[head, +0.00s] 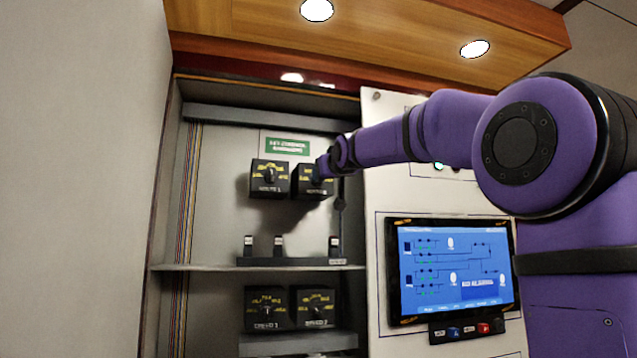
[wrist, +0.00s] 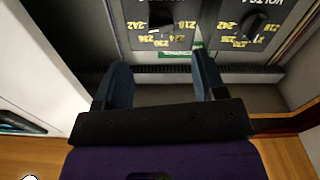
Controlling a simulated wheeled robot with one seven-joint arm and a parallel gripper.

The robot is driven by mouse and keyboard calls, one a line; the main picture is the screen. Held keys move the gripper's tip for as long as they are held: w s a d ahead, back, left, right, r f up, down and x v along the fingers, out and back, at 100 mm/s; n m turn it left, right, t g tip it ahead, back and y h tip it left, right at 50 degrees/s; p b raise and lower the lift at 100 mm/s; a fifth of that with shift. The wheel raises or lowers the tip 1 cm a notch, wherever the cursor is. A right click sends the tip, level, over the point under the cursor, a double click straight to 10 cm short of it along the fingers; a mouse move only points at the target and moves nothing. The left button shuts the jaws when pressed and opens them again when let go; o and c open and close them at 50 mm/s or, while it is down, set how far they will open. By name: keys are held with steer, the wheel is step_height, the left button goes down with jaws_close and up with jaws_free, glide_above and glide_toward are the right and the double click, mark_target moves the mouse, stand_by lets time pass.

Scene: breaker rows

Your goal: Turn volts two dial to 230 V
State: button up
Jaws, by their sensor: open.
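The volts two dial (head: 313,187) is a black box with yellow scale marks, the right one of the upper pair in the head view. My gripper (head: 322,166) is in front of its upper right part and hides much of its face. In the upside-down wrist view, the volts two dial (wrist: 162,14) is at the top, with yellow numbers including 242 and 218 around a dark knob. My gripper (wrist: 161,64) is open and empty, its two blue fingers apart and roughly lined up with the knob. I cannot tell where the knob points, or whether a finger touches it.
The similar volts one dial (head: 269,180) is close on the left. A green sign (head: 287,146) is above the pair. Small switches (head: 278,245) and a shelf (head: 262,267) are below, then two more dials (head: 267,309). A panel with a blue screen (head: 455,268) is at right.

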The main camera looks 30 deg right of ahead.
steer(key=x, duration=0.8)
steer(key=shift+w, duration=0.35)
steer(key=shift+f, duration=0.15)
steer(key=c, duration=0.9)
